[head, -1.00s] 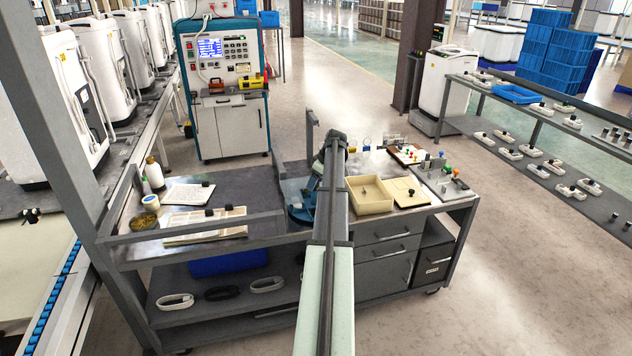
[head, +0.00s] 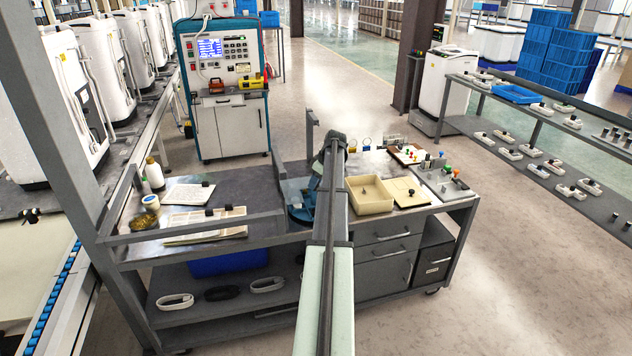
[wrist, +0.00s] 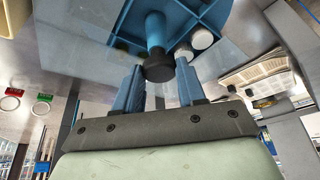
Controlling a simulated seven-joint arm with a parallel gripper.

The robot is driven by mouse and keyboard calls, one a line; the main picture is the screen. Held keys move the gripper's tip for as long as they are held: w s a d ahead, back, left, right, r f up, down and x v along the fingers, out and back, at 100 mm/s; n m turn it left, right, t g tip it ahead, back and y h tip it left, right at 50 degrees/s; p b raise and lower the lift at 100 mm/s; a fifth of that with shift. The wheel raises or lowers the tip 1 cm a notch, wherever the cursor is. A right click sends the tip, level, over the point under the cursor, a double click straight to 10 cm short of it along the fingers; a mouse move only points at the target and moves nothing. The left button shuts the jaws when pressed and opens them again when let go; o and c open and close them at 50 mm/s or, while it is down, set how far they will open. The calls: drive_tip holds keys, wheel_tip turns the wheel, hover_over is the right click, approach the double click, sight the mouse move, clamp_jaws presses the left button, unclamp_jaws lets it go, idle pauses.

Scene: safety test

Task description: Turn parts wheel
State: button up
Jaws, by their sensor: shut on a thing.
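The parts wheel is a blue round tray with dividers (head: 298,214) on the bench in the head view, largely hidden behind my arm. In the wrist view its blue surface (wrist: 105,15) fills the top, with a blue post and black knob (wrist: 158,68) at its middle. White round parts (wrist: 201,38) lie in a compartment beside the post. My gripper (wrist: 158,84) has its two blue fingers on either side of the black knob and is shut on it. In the head view my arm hides the fingertips.
A cream bin (head: 371,197) stands just right of my arm, beside a clipboard (head: 408,192) and a grey fixture with colored knobs (head: 445,182). Papers (head: 205,226) and bottles (head: 154,174) are on the left. A raised grey rail (head: 200,229) runs along the bench's front left.

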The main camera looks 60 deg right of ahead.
drive_tip(key=shift+d+n, duration=0.1)
drive_tip(key=shift+n, duration=0.3)
clamp_jaws()
drive_tip(key=shift+d+n+y, duration=0.15)
drive_tip(key=shift+n+y, duration=0.95)
drive_tip(key=shift+n, duration=1.3)
drive_tip(key=shift+w+d+n+g+y, duration=0.1)
drive_tip(key=shift+n+g+y, duration=0.35)
drive_tip(key=shift+n, duration=1)
drive_tip(key=shift+w+n+g+y, duration=0.1)
drive_tip(key=shift+n+g+y, duration=0.3)
drive_tip(key=shift+n, duration=1.05)
drive_tip(key=shift+w+n+g+y, duration=0.15)
drive_tip(key=shift+n+g, duration=0.45)
drive_tip(key=shift+n, duration=0.8)
drive_tip(key=shift+s+n+g+y, duration=0.1)
drive_tip(key=shift+n+g, duration=0.45)
drive_tip(key=shift+n, duration=0.85)
drive_tip(key=shift+w+n+g, duration=0.15)
drive_tip(key=shift+n+g, duration=0.65)
drive_tip(key=shift+n, duration=1.9)
drive_tip(key=o, duration=1.2)
unclamp_jaws()
drive_tip(key=shift+r, duration=0.15)
